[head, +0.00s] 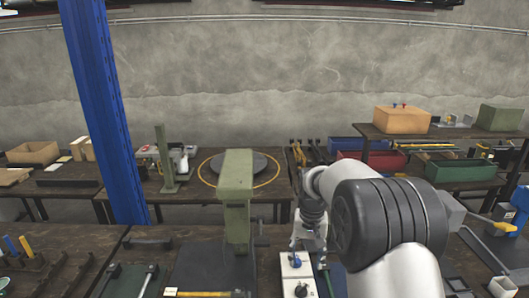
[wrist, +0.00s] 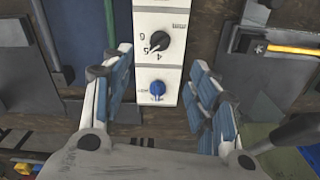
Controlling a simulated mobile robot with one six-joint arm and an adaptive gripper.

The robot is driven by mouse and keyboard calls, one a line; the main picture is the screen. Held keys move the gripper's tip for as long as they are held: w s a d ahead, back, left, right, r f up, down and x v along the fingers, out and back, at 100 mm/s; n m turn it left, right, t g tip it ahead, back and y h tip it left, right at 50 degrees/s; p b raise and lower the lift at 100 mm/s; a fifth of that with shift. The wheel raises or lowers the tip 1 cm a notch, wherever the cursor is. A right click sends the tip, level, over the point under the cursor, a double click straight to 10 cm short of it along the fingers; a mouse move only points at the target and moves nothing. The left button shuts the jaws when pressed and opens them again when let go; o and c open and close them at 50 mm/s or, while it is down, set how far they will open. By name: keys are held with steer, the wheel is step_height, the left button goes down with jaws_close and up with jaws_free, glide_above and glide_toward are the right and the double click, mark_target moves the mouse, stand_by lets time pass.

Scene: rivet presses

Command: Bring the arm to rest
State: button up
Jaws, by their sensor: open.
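My arm (head: 390,215) reaches forward in the right half of the head view, bent, with its wrist pointing down. My gripper (wrist: 161,62) is open, with nothing between its blue-padded fingers. It also shows small in the head view (head: 309,238), just above a white control box (head: 298,270). In the wrist view the box (wrist: 160,30) has a black dial knob and a blue knob and lies beyond and between the fingertips. I cannot tell the exact gap between fingers and box.
A green press (head: 237,195) stands left of my gripper on the near bench. A blue post (head: 100,110) rises at the left. A yellow-handled tool (wrist: 290,48) lies right of the box. A far table holds a round dark plate (head: 238,165). Open air lies above the near bench.

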steer(key=s+r+n+t, duration=0.1)
steer(key=s+r+t, duration=0.1)
steer(key=s+r, duration=1.3)
steer(key=s+n+t, duration=0.1)
steer(key=s+t, duration=0.1)
steer(key=s, duration=1.8)
steer(key=shift+f, duration=0.1)
steer(key=shift+c, duration=0.5)
